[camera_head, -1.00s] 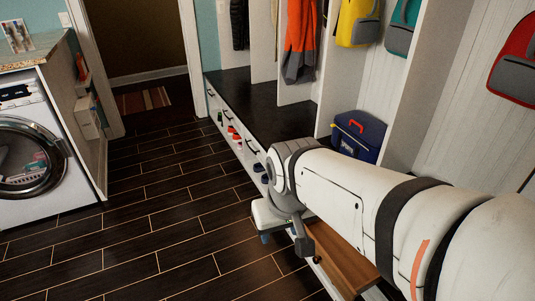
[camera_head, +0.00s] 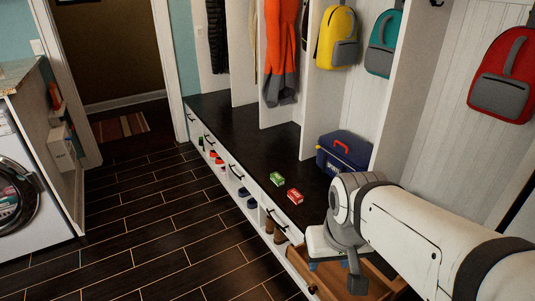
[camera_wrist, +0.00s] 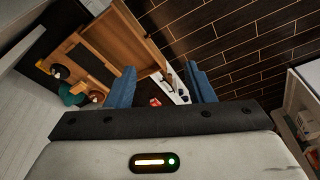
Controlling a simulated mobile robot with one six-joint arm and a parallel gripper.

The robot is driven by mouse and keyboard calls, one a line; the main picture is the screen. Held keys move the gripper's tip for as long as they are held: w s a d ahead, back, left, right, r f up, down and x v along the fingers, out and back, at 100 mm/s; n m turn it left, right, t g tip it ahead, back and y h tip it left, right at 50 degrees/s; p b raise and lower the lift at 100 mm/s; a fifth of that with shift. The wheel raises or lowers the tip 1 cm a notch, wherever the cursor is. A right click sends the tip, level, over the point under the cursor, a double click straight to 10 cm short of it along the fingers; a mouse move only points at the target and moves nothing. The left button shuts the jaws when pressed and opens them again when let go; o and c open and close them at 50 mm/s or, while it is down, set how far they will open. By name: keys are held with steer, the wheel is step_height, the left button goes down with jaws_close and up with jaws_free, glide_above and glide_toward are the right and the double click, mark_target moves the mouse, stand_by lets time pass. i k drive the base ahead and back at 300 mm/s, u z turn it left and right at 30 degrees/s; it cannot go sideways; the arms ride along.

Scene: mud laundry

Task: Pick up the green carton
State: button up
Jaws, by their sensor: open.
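The green carton (camera_head: 277,180) is a small box lying on the black bench top near its front edge. A red carton (camera_head: 295,196) lies just to its right and nearer to me. My gripper (camera_head: 328,264) is to the right of and nearer than both cartons, by the open drawer, apart from them. In the wrist view its two blue fingers (camera_wrist: 160,90) stand wide apart with nothing held between them. A small red thing (camera_wrist: 155,102) shows between them there, too small to name surely. I cannot make out the green carton in the wrist view.
A wooden drawer (camera_head: 384,284) stands open under the bench (camera_head: 228,125). A navy box with a red handle (camera_head: 343,150) sits on the bench behind the cartons. Shoes (camera_head: 250,202) fill cubbies below. A washer (camera_head: 20,185) stands left. The dark floor (camera_head: 150,220) between is clear.

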mark_target(275, 177)
steer(key=u, duration=0.4)
steer(key=k, duration=1.3)
steer(key=u, duration=0.75)
steer(key=i, duration=2.55)
steer(key=z, duration=0.25)
steer(key=i, duration=1.5)
steer(key=z, duration=1.65)
steer(key=i, duration=1.2)
steer(key=z, duration=0.75)
steer(key=k, duration=0.7)
